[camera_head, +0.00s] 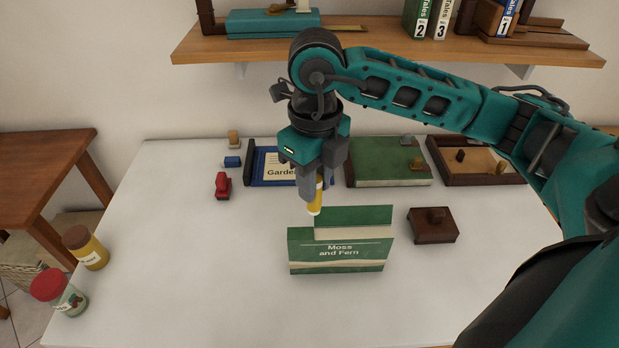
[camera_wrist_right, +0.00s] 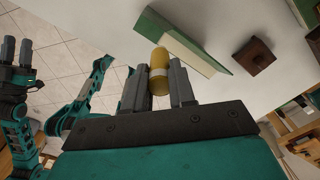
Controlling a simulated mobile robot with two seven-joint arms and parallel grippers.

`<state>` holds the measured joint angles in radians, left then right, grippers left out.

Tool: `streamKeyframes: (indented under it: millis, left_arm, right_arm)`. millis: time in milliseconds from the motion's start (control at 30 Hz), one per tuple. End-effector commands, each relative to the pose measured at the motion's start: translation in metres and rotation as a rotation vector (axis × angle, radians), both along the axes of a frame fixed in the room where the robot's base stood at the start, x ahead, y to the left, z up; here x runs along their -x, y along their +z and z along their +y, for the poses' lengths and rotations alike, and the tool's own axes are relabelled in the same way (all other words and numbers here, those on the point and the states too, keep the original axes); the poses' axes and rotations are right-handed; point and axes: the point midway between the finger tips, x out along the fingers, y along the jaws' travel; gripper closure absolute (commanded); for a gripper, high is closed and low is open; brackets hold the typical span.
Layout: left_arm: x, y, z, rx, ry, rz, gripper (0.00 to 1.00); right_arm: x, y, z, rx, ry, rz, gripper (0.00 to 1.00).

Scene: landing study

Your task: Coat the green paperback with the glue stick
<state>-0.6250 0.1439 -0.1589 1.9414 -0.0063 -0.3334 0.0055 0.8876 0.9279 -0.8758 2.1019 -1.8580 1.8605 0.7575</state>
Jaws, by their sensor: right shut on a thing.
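The green paperback (camera_head: 340,265), lettered "Moss and Fern", is at the middle of the white table, with a cream strip along its upper part. A second green panel (camera_head: 353,215) rises just behind it; I cannot tell how they join. My right gripper (camera_head: 318,190) is shut on the yellow glue stick (camera_head: 314,208), whose pale tip points down just above the green panel's upper left corner. In the right wrist view the glue stick (camera_wrist_right: 158,72) sits between both fingers, near the green book (camera_wrist_right: 175,40). My left gripper (camera_wrist_right: 16,52) shows there at the far left, fingers apart and empty.
A dark brown block (camera_head: 433,226) stands right of the paperback. Behind lie a blue book (camera_head: 272,165), a large green book (camera_head: 388,160) and a wooden tray (camera_head: 480,178). A red item (camera_head: 222,186) and two jars (camera_head: 86,248) are left.

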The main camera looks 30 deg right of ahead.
Motion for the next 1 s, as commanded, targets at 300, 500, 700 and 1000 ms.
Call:
streamKeyframes:
  millis: [300,500,700,1000]
  left_arm:
    - [0.001,-0.002,-0.002,0.002,-0.004,0.004,0.57]
    - [0.001,-0.014,-0.003,0.003,-0.005,0.004,0.57]
    - [0.002,-0.022,-0.003,0.002,-0.005,0.007,0.57]
    - [0.002,-0.021,-0.002,0.001,-0.004,0.007,0.57]
  right_arm:
    - [0.001,-0.021,0.0,0.0,-0.001,0.003,1.0]
    - [0.0,-0.045,0.0,-0.001,-0.001,0.001,1.0]
    - [0.0,-0.057,0.0,0.0,0.0,0.0,1.0]
    - [0.0,-0.057,0.0,0.0,0.001,0.0,1.0]
